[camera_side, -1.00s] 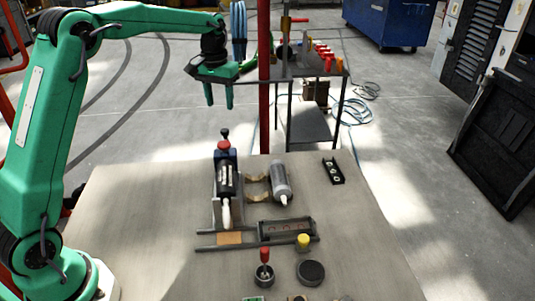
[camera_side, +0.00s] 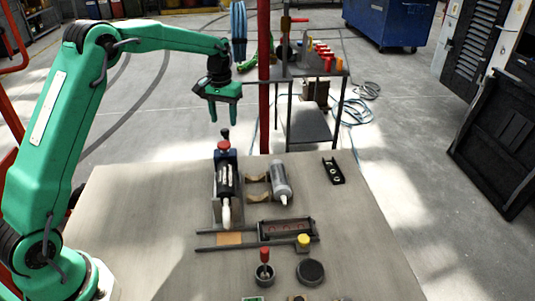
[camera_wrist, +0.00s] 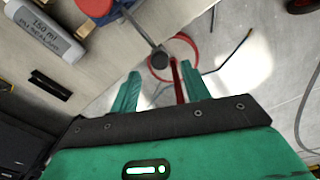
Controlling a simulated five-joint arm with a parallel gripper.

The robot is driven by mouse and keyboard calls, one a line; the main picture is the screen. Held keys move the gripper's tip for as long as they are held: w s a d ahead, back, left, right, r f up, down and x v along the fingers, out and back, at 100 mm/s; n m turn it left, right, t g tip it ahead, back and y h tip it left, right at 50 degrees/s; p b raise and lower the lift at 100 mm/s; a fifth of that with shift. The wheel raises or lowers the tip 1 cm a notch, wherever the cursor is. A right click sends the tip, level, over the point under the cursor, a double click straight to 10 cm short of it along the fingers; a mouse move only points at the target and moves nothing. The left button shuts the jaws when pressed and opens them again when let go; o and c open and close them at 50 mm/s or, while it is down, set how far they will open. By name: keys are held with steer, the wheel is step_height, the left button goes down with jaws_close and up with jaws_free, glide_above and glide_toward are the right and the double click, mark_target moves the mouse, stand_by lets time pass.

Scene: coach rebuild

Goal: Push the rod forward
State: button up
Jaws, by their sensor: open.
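The rod (camera_side: 225,136) stands out from the far end of the blue-ended dispenser (camera_side: 226,185) and carries a black knob. In the wrist view the grey rod (camera_wrist: 141,28) runs down to its dark knob, which shows between the fingertips. My gripper (camera_side: 223,117) is open and empty, fingers pointing down. In the side view it appears just above the knob; I cannot tell whether it touches. The wrist view shows both fingers of my gripper (camera_wrist: 160,72) spread apart. A red cap (camera_side: 223,145) sits near the rod's base.
A grey cartridge (camera_side: 281,180) lies right of the dispenser on the table (camera_side: 150,220). A black tray (camera_side: 286,228), a yellow-capped part (camera_side: 303,242) and a red-handled tool (camera_side: 264,258) are nearer. A red post (camera_side: 264,80) stands behind the table.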

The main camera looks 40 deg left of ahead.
mark_target(225, 130)
steer(key=shift+f, duration=1.8)
jaws_close()
